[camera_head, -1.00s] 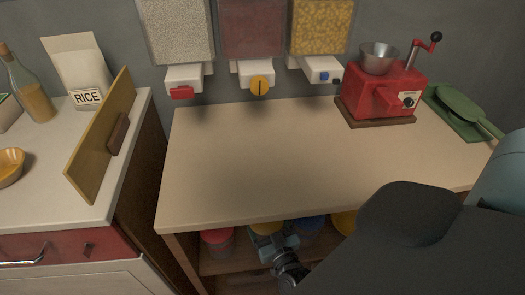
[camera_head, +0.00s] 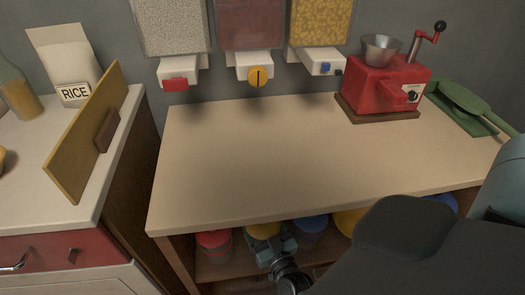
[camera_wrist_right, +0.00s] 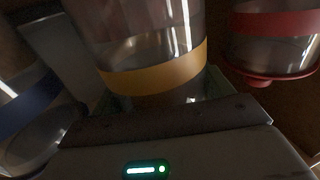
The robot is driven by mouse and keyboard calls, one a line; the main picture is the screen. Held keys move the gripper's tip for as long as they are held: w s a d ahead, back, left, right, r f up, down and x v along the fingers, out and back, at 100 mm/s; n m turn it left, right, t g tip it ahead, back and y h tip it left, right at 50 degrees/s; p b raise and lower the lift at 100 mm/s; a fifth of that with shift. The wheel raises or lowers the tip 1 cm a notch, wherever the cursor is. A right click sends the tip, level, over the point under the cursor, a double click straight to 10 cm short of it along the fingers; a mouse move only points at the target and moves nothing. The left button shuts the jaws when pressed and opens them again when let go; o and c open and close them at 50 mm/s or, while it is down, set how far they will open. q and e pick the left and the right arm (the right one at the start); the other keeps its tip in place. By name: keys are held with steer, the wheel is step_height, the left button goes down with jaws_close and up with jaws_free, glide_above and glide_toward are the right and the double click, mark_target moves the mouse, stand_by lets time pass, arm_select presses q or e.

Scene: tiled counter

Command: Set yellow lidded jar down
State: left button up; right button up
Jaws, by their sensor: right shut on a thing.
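The yellow lidded jar (camera_head: 262,230) is on the shelf level under the counter, its lid showing just below the counter's front edge. In the right wrist view it is a clear jar with a yellow band (camera_wrist_right: 155,75). My right gripper (camera_head: 280,248) reaches in under the counter and is shut on this jar. Whether the jar's base touches the shelf cannot be told. My left gripper is not in view.
A red-lidded jar (camera_head: 213,241) stands just left of the held jar, and a blue-lidded jar (camera_head: 311,224) just right. Another yellow lid (camera_head: 348,221) is further right. The counter top (camera_head: 270,165) overhangs them and has clear room. A red grinder (camera_head: 385,85) stands at back right.

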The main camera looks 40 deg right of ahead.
steer(key=o, duration=1.9)
steer(key=shift+f, duration=0.15)
steer(key=shift+s+r, duration=0.2)
steer(key=shift+s, duration=0.05)
steer(key=p+v, duration=0.3)
steer(key=v, duration=0.8)
steer(key=shift+s, duration=0.3)
steer(key=shift+a, duration=0.1)
